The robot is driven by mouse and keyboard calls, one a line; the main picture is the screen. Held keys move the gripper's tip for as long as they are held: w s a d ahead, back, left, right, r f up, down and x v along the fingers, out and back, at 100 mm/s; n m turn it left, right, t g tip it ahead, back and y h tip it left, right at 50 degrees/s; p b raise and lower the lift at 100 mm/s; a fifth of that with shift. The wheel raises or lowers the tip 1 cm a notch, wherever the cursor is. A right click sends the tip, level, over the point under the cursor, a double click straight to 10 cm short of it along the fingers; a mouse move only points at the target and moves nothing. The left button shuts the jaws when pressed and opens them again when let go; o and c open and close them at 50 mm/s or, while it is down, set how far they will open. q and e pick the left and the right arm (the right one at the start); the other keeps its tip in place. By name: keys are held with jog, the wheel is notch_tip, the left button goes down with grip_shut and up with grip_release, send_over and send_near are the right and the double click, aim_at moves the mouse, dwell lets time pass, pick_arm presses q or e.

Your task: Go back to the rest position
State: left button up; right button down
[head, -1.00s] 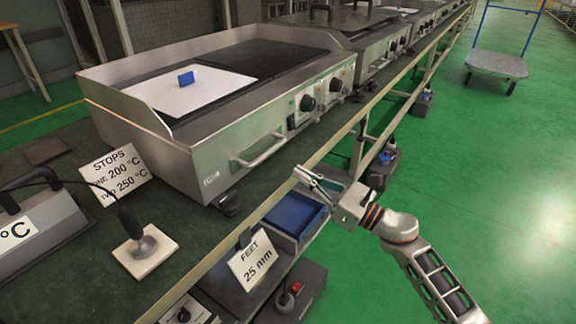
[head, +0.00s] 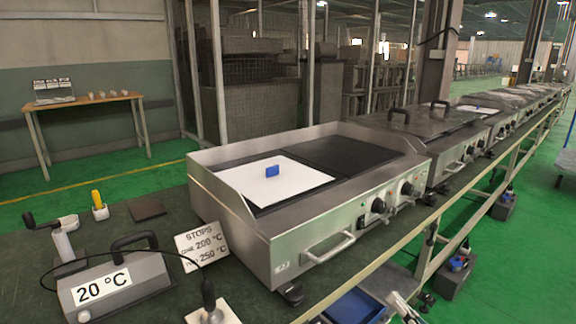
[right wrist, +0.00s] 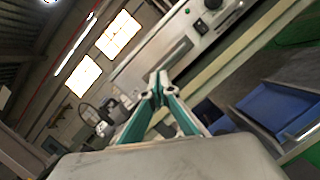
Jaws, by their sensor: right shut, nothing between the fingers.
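My right gripper (head: 404,306) shows only in part at the bottom edge of the head view, in front of the bench and beside the blue tray. In the right wrist view its green-sided fingers (right wrist: 158,84) meet at the tips, shut and empty. The steel griddle (head: 262,240) stands on the bench behind it, apart from the gripper. My left gripper is not in view.
A blue tray (head: 355,307) sits below the bench edge; it also shows in the right wrist view (right wrist: 285,108). A 20 °C device (head: 118,284), a STOPS card (head: 202,246) and a probe on a white block stand on the bench.

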jog(key=s+r+m+t+h+p, duration=0.1)
jog(key=s+r+m+h+p, duration=0.4)
jog(key=m, duration=0.5)
pick_arm(q)
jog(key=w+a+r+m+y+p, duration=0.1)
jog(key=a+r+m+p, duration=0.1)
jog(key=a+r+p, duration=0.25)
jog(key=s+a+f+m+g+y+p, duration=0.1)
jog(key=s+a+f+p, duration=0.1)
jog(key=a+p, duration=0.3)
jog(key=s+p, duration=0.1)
jog(key=p, duration=0.2)
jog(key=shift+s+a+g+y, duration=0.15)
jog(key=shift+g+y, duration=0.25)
pick_arm(e)
jog(key=s+a+f+m+g, duration=0.1)
jog(key=s+f+m+g, duration=0.2)
jog(key=s+m, duration=0.4)
jog(key=s+a+f+m+g+h, duration=0.1)
jog(key=s+f+m, duration=0.4)
jog(key=s, duration=0.9)
jog(key=s+a+f+m+g+h, duration=0.1)
jog(key=s+a+f+m+g, duration=0.2)
jog(key=s+m, duration=0.5)
jog(key=s+f+g, duration=0.1)
jog(key=s, duration=0.2)
jog(key=shift+s+a+m+g, duration=0.15)
jog(key=shift+m+g, duration=0.15)
jog(key=shift+m, duration=0.1)
